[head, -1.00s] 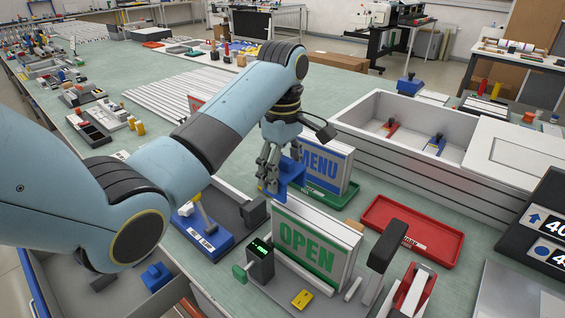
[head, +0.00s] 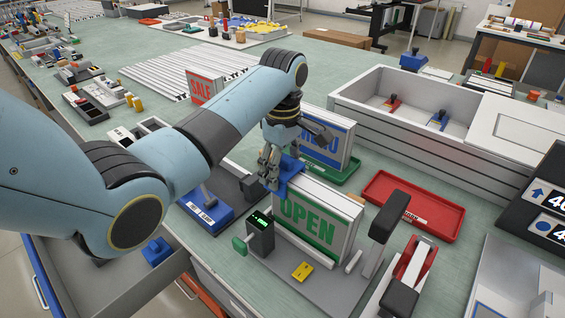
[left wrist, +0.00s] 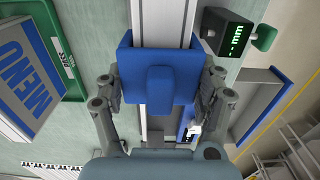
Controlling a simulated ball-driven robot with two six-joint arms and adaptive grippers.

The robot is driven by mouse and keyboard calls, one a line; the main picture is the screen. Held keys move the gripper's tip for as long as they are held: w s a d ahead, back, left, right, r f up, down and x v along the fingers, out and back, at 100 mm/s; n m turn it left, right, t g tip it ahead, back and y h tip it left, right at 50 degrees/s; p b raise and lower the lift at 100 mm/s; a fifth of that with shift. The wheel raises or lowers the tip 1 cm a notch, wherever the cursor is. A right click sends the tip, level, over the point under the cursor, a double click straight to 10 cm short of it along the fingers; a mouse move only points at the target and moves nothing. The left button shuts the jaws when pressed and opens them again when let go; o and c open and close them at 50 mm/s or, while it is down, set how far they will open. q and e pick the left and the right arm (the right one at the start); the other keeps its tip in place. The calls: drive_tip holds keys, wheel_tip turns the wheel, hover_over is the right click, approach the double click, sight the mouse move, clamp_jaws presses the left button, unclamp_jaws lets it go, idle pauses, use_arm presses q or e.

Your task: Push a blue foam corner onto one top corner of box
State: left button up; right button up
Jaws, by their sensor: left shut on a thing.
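The box is a white-framed lightbox with a green OPEN face (head: 310,222), standing upright in a grey fixture. My left gripper (head: 270,178) is at its upper left corner, shut on a blue foam corner (head: 291,172). In the left wrist view the blue foam corner (left wrist: 158,78) sits between the two fingers of my left gripper (left wrist: 158,92), across the end of the white top edge (left wrist: 163,22). Foam and box overlap there; I cannot tell if the foam is fully seated. Another blue foam piece (head: 157,251) lies in the open drawer at lower left. My right gripper is not in view.
A lightbox with a blue face (head: 326,142) stands in a green tray (head: 335,175) just behind. A black unit with a green display (head: 260,235) stands in front of the box. A red tray (head: 413,205) and a white crate (head: 400,130) are to the right.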

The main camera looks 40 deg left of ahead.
use_arm(q)
drive_tip(key=shift+f, duration=0.35)
idle(0.7)
drive_tip(key=o, duration=1)
drive_tip(key=shift+c, duration=0.2)
drive_tip(key=shift+r, duration=0.3)
wheel_tip(320, 180, up, 7)
drive_tip(key=shift+f, duration=0.1)
